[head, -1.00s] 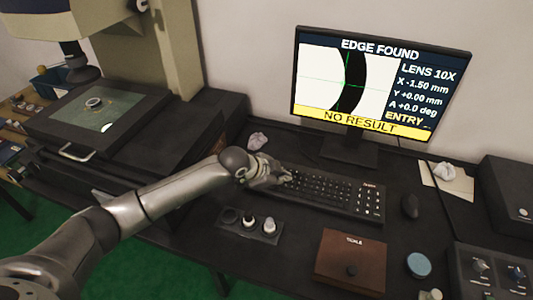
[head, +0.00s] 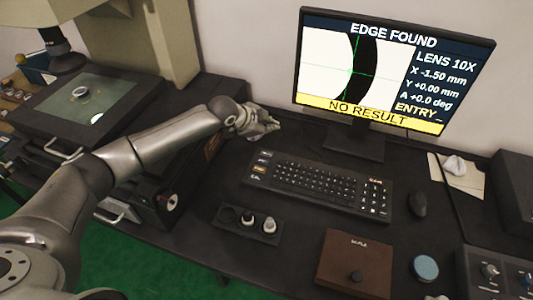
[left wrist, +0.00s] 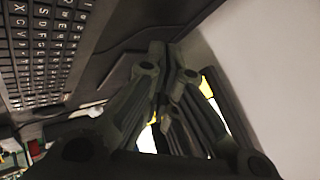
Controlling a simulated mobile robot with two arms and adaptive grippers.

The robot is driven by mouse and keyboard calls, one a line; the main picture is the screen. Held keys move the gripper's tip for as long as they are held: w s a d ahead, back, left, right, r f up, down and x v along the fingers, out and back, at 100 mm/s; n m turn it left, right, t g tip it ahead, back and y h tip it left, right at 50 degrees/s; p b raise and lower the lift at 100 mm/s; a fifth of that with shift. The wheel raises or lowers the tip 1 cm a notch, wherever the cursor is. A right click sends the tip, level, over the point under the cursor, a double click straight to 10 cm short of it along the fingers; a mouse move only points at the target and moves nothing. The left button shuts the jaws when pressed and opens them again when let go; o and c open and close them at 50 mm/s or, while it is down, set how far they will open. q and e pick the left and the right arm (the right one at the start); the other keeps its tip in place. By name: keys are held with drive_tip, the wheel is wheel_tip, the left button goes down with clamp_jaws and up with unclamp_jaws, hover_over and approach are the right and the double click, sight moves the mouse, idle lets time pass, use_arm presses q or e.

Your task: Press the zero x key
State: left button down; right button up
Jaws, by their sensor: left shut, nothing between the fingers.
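The black keyboard (head: 315,186) lies on the dark desk in front of the monitor, its left end fully uncovered in the head view. A short column of larger keys (head: 259,168) stands at that left end; one looks amber, but the labels are too small to read. My left gripper (head: 274,127) is shut and empty, behind the keyboard's left end and apart from it. In the left wrist view its closed fingers (left wrist: 165,75) point toward the monitor base, with the keyboard (left wrist: 40,50) at upper left. The monitor (head: 392,70) reads "EDGE FOUND", X -1.50 mm, "NO RESULT". My right gripper is not in view.
A tray of small knobs (head: 228,229) sits in front of the keyboard, beside a brown box (head: 350,277). A mouse (head: 418,204) lies to the right. The measuring stage (head: 55,120) stands at left.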

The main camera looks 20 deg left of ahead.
use_arm(q)
drive_tip(key=f+b, duration=0.1)
drive_tip(key=b, duration=0.6)
hover_over(269, 155)
wheel_tip(269, 155, down, 7)
drive_tip(key=shift+r, duration=0.15)
drive_tip(key=shift+f, duration=0.55)
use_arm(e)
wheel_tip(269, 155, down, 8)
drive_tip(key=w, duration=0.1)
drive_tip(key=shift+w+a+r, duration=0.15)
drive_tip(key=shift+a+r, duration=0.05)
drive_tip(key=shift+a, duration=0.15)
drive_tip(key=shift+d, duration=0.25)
use_arm(q)
drive_tip(key=shift+f, duration=0.1)
drive_tip(key=shift+f, duration=0.3)
